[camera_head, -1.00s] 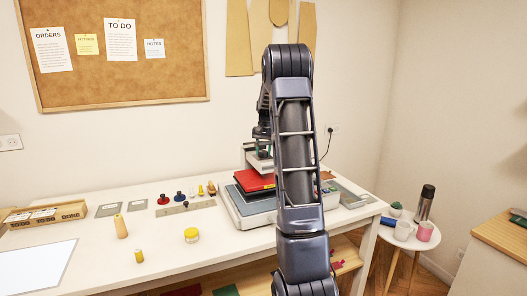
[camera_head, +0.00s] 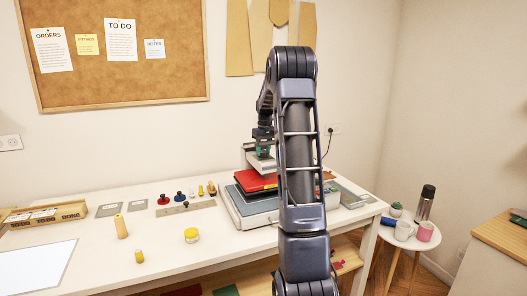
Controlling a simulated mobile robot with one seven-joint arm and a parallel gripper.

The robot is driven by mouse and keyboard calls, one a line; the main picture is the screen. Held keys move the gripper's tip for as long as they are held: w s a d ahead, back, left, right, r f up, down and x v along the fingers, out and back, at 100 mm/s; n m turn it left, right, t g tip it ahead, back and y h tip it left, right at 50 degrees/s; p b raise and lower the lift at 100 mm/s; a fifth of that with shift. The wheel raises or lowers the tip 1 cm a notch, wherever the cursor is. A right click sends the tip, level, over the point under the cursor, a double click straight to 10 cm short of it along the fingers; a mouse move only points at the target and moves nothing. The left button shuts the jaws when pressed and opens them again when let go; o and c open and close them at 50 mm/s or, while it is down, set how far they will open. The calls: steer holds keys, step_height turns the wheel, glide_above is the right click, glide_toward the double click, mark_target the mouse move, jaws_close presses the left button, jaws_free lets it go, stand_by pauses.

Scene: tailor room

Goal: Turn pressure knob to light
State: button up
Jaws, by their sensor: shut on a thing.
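A heat-press machine stands on the right part of the white table, with a grey base (camera_head: 252,208), a red pad (camera_head: 256,181) and a pale upper head (camera_head: 259,160). My gripper (camera_head: 263,152) points down at the top of that head, left of my arm. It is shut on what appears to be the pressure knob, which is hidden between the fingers. The knob's setting and any marks for light cannot be read from here. My arm covers the right part of the machine.
Left of the machine, a holder strip (camera_head: 188,209) with several small stamps, a yellow-lidded jar (camera_head: 191,235) and thread spools (camera_head: 120,227) stand on the white table (camera_head: 100,270).

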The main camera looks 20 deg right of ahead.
steer(key=shift+w+r, duration=0.1)
stand_by(0.5)
steer(key=o, duration=1)
steer(key=r, duration=1)
steer(key=shift+d+r, duration=0.3)
steer(key=shift+r, duration=0.05)
